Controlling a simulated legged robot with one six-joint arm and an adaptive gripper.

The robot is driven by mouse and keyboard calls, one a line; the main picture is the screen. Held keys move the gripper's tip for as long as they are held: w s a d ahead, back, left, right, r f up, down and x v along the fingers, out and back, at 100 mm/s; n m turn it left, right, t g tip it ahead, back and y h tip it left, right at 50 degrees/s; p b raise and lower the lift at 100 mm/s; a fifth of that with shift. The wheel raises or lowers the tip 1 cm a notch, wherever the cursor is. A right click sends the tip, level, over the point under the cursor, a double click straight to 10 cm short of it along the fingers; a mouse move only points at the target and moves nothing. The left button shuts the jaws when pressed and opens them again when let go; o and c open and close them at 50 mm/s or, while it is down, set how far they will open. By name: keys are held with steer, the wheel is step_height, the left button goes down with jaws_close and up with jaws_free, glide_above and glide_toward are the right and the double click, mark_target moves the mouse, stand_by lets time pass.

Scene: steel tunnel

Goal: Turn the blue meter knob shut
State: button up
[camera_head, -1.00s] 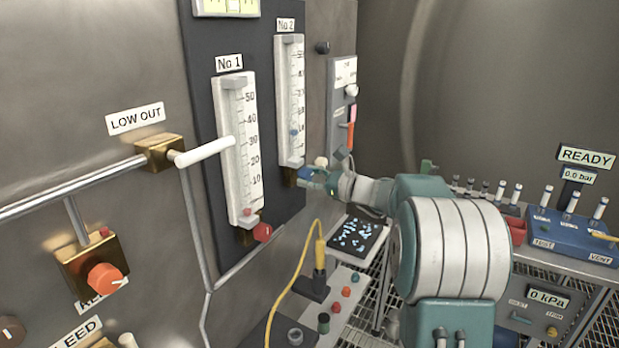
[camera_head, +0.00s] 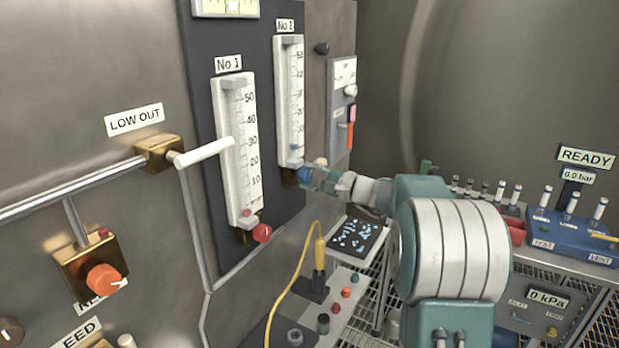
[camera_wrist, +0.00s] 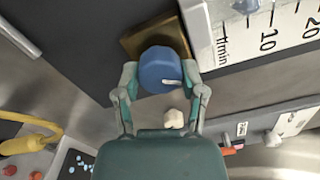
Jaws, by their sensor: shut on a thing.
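The blue knob (camera_wrist: 160,68) sits on a brass block (camera_wrist: 147,38) at the bottom of the No 2 meter (camera_head: 290,100). My gripper (camera_wrist: 160,82) is shut on it, one finger on each side of its rim. A short white mark shows on the knob's face. In the head view the knob (camera_head: 304,174) is a small blue patch at the tip of my gripper (camera_head: 313,180), partly hidden by the fingers. The small blue float (camera_head: 295,147) is near the bottom of the No 2 tube.
The No 1 meter (camera_head: 238,150) with its red knob (camera_head: 262,233) stands to the left. A yellow cable (camera_head: 295,275) runs below. A switch panel (camera_head: 342,105) is to the right. A blue test box (camera_head: 570,238) stands on a bench at right.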

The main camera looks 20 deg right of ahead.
steer(key=shift+f+n, duration=0.1)
steer(key=shift+n, duration=0.7)
steer(key=o, duration=1.1)
steer(key=shift+a, duration=0.1)
steer(key=shift+o, duration=0.2)
steer(key=v, duration=1.2)
